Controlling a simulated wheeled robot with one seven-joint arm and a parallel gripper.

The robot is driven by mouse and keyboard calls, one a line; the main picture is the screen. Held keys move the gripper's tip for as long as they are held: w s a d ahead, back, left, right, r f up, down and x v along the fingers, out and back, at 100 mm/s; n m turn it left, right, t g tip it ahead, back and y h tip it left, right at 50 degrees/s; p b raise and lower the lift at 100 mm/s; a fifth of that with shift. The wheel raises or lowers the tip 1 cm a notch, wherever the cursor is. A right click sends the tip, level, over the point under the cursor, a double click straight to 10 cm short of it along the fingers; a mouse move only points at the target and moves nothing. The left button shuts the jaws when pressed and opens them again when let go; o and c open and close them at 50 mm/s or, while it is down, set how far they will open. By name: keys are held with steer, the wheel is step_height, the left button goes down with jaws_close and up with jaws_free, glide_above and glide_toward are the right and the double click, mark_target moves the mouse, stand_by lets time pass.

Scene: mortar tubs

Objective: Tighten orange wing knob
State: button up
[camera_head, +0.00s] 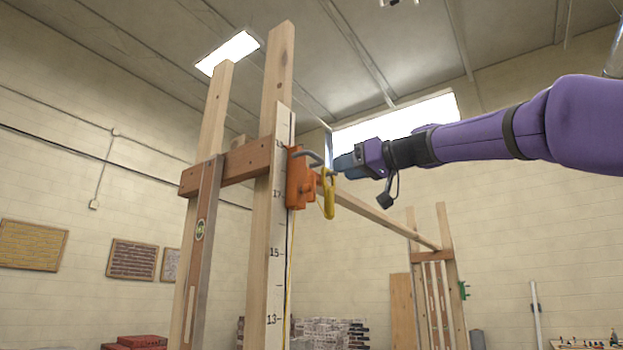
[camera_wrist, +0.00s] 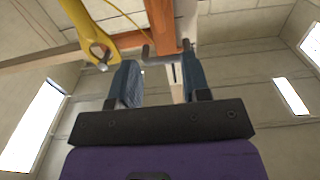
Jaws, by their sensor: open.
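An orange clamp body (camera_head: 300,180) is fixed to the upright post in the head view. It also shows at the top of the wrist view (camera_wrist: 162,25). I cannot clearly make out a separate wing knob on it. A bent grey rod sticks out from its upper part. A yellow hook-like piece (camera_head: 329,195) hangs beside it, and its ringed end shows at upper left in the wrist view (camera_wrist: 96,45). My gripper (camera_wrist: 162,84) is open and empty, its dark blue fingers pointing at the clamp. In the head view my gripper (camera_head: 340,163) is just right of the clamp.
Wooden uprights (camera_head: 271,230) with a measuring scale carry the clamp. A long horizontal timber (camera_head: 385,220) runs from the clamp to a rear frame, below my gripper. A spirit level (camera_head: 201,235) stands against the left post.

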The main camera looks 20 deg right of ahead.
mark_target(315, 177)
steer(key=x, duration=1)
jaws_close()
